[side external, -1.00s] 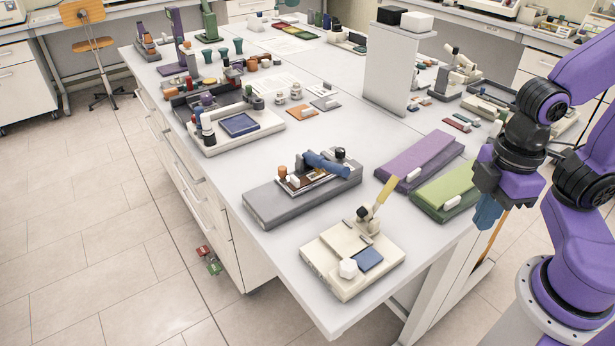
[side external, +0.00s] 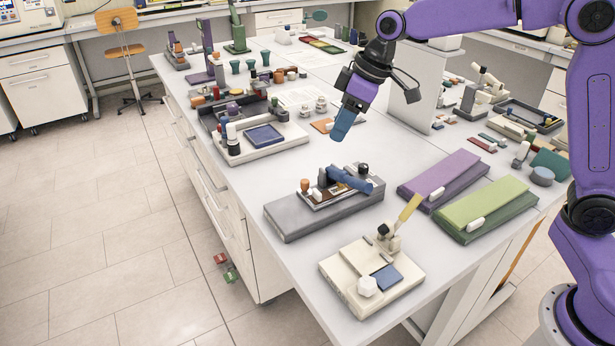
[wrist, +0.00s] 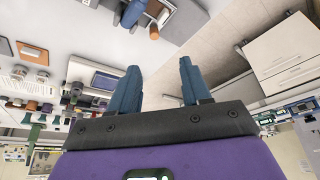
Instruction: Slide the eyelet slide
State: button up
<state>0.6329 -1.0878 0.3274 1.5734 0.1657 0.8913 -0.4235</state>
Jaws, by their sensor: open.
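My gripper (side external: 343,122) hangs above the table in the side external view, behind the grey fixture and clear of it. Its blue fingers are apart and empty in the wrist view (wrist: 160,84). The grey fixture (side external: 300,222) carries a blue lever (side external: 349,180), an orange knob (side external: 305,185) and a white knob (side external: 317,194). A purple bed (side external: 440,175) and a green bed (side external: 488,205) each have a small white handle. I cannot tell which part is the eyelet slide. The orange knob (wrist: 154,32) and blue lever (wrist: 132,13) show at the top of the wrist view.
A cream fixture (side external: 345,290) with a yellow lever (side external: 410,207) stands near the front corner. A cream station with a blue pad (side external: 265,136) is at the left. A tall grey panel (side external: 420,85) stands behind my gripper. Bare table (side external: 385,150) lies between.

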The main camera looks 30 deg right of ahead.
aim_at(305, 181)
jog(key=x, duration=0.5)
jog(key=w+x, duration=0.1)
jog(key=x, duration=1.1)
jog(key=shift+w+d, duration=0.1)
jog(key=shift+w, duration=0.35)
jog(key=shift+c, duration=0.4)
grip_shut()
